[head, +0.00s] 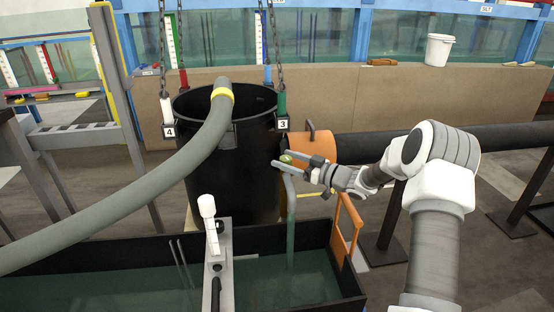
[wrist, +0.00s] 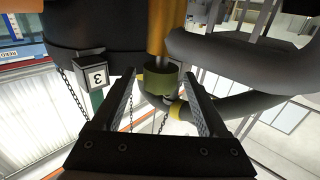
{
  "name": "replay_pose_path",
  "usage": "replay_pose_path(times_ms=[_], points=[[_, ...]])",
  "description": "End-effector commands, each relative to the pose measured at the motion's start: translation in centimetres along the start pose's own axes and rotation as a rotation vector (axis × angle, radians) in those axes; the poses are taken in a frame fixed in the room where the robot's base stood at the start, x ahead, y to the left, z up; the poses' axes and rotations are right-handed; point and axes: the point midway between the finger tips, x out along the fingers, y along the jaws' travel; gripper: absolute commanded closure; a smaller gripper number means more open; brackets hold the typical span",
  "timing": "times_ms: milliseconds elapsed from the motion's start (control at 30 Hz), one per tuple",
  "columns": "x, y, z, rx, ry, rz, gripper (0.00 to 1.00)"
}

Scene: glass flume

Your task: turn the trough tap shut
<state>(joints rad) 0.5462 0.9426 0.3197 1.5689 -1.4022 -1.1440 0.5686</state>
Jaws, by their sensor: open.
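The long black trough (head: 335,300) holds water in the foreground. A teal stream (head: 291,225) falls into it just below my gripper. My gripper (head: 293,163) is open, beside the right side of the black tub. A small green piece (head: 286,157) shows by its fingertips; in the wrist view an olive-green cylinder (wrist: 159,84) sits between or just beyond the tips, with no clear contact. A white-handled lever (head: 207,206) stands upright on a grey rail across the trough, well left of my gripper. I cannot tell for certain which piece is the trough tap.
The black tub (head: 228,165) hangs on chains close left of my gripper. A grey hose (head: 160,170) runs over its rim. An orange collar (head: 313,146) and black pipe (head: 375,146) lie behind my gripper. An orange frame (head: 346,225) stands at the trough's right end.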

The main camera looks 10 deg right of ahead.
Motion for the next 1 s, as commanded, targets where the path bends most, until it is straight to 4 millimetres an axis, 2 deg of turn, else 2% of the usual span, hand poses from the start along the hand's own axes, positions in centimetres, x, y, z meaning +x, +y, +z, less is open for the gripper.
replay_pose_path(times_ms=[100, 200, 567, 667, 1000], points=[[1.9, 0.0, 0.2, -0.001, 0.001, -0.001, 0.23], [2.9, 0.0, 0.1, -0.002, 0.001, 0.0, 0.23], [3.6, 0.0, 0.0, 0.0, -0.001, 0.001, 0.23], [3.6, 0.0, 0.0, 0.0, -0.001, 0.002, 0.38], [3.5, 0.0, 0.0, 0.0, -0.001, 0.002, 0.99]])
